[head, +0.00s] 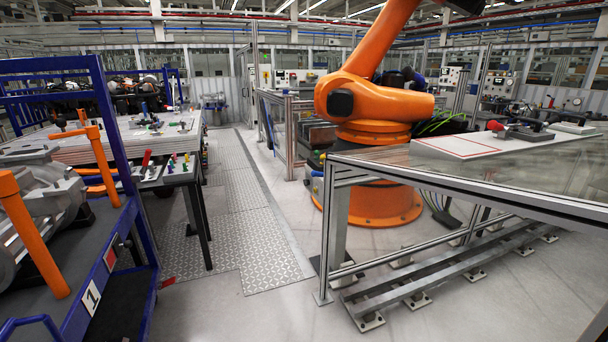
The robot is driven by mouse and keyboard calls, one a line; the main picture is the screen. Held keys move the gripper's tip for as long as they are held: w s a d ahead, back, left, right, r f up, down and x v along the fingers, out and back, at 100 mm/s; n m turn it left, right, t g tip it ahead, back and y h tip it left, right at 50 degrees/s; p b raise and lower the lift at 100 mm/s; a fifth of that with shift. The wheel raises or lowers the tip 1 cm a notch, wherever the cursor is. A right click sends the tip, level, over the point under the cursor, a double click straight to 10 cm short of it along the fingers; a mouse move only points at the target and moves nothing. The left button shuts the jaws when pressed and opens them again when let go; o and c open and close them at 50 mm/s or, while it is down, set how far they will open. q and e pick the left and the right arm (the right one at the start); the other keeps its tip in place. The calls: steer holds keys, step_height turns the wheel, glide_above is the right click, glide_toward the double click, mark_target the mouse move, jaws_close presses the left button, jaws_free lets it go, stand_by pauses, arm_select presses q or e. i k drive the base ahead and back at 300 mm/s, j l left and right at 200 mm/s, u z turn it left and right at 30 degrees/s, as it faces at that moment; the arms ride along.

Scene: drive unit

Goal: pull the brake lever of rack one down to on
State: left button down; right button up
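Rack one is a blue-framed rack (122,150) at the left edge of the head view, close to me, with a white tag (91,297) reading 1 on its lower front edge. It bears grey metal drive parts (45,195) and orange posts (35,240). A small red plate or handle (110,258) shows at its front post, and a small red piece (167,283) sticks out lower down. I cannot tell whether either is the brake lever, or its position. Neither gripper is in view.
A workbench (180,180) with tools stands behind the rack. The floor (235,305) between is clear.

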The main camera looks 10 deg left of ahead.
mark_target(146, 162)
steer(key=i+u, duration=0.25)
steer(key=i, duration=0.2)
steer(key=i+u, duration=0.3)
steer(key=i, duration=0.15)
steer(key=i+l+u, duration=0.1)
steer(key=i+u, duration=0.4)
steer(key=i, duration=0.3)
steer(key=i+u, duration=0.2)
steer(key=i, duration=1.1)
